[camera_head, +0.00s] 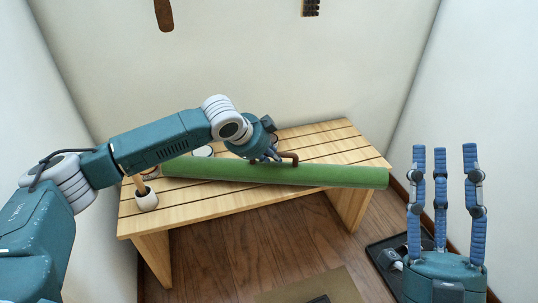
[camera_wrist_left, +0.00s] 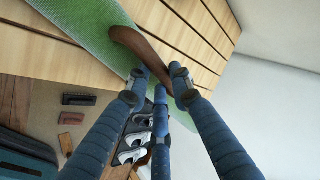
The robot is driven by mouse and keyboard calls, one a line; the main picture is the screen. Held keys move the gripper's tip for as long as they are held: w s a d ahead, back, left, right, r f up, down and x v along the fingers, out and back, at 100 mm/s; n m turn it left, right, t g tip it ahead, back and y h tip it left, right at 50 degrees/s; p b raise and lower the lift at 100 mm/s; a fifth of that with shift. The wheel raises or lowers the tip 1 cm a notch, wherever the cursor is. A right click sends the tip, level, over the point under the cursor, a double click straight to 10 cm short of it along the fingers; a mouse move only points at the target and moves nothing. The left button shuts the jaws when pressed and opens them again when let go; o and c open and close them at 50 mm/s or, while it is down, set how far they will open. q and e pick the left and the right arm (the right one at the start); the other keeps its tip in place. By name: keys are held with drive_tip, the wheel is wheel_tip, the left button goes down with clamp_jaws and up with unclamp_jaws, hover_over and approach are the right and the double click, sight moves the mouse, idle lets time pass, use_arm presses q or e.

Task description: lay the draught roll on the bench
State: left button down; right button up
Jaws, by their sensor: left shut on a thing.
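The draught roll (camera_head: 290,173) is a long green cylinder with a brown curved handle (camera_head: 290,157). In the head view it stretches across the slatted wooden bench (camera_head: 190,213), with its right end reaching the bench's right side. I cannot tell whether it touches the slats or hangs just above them. My left gripper (camera_head: 268,157) is at the handle and shut on it. The left wrist view shows the green roll (camera_wrist_left: 90,30) and the fingers closed around the end of its handle (camera_wrist_left: 138,48). My right gripper (camera_head: 441,150) is open and empty, right of the bench.
A white pot (camera_head: 146,200) with a wooden-handled tool stands at the bench's left end. A white round thing (camera_head: 204,151) sits behind the roll. A dark tray (camera_head: 384,262) lies on the floor at right, and a mat (camera_head: 335,286) in front. Walls stand close around the bench.

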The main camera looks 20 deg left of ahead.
use_arm(q)
drive_tip(key=shift+w+r, duration=0.1)
drive_tip(key=shift+r, duration=0.1)
drive_tip(key=shift+f, duration=0.1)
drive_tip(key=c, duration=1.9)
unclamp_jaws()
drive_tip(key=shift+f, duration=0.2)
drive_tip(key=o, duration=0.4)
drive_tip(key=shift+c, duration=0.2)
use_arm(e)
drive_tip(key=shift+w+a+f+g, duration=0.3)
drive_tip(key=shift+w+a, duration=0.05)
drive_tip(key=shift+w, duration=0.05)
